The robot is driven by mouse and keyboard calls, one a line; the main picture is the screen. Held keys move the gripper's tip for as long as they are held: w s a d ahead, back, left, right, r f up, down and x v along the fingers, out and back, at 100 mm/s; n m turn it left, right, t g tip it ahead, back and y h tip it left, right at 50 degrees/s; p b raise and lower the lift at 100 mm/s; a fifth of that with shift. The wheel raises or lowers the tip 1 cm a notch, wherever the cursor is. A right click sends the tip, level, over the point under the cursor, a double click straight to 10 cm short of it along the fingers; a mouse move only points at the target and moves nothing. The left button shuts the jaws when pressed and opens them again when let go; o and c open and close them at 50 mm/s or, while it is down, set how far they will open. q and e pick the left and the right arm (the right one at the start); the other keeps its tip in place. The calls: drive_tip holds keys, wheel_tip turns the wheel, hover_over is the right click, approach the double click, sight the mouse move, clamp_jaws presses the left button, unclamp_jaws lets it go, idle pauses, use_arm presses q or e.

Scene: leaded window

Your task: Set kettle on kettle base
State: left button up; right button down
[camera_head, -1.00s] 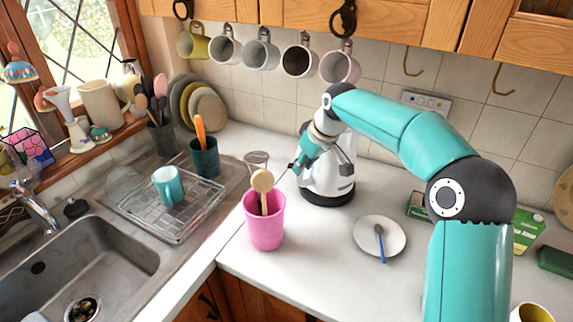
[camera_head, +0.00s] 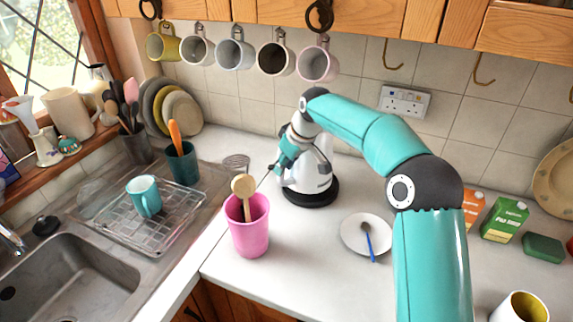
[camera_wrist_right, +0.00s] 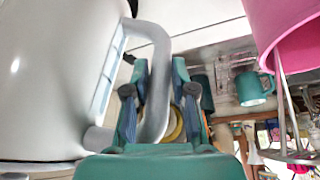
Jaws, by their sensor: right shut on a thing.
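The white and grey kettle (camera_head: 312,172) stands upright over the round black kettle base (camera_head: 318,201) on the counter. The base shows below the kettle, mostly at its front and right. I cannot tell whether the kettle rests fully on it or hangs slightly above. My right gripper (camera_head: 283,164) is at the kettle's left side, partly hidden by its own wrist. In the right wrist view, my right gripper (camera_wrist_right: 160,78) is shut on the grey handle (camera_wrist_right: 158,100) of the kettle (camera_wrist_right: 45,75). My left gripper is not in view.
A pink pot (camera_head: 249,238) with a wooden spoon stands close in front and left of the kettle. A white plate (camera_head: 352,232) with a blue-handled spoon lies to the front right. Mugs (camera_head: 318,64) hang above. Cartons (camera_head: 503,219) stand at right.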

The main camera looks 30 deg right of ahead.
drive_tip(key=shift+w+f+b, duration=0.2)
drive_tip(key=shift+f+b, duration=1.05)
drive_tip(key=shift+f, duration=0.2)
drive_tip(key=shift+d, duration=0.1)
drive_tip(key=c, duration=1.4)
unclamp_jaws()
drive_tip(key=shift+s+f, duration=0.15)
drive_tip(key=shift+f, duration=0.15)
drive_tip(key=o, duration=0.4)
drive_tip(key=shift+r, duration=0.1)
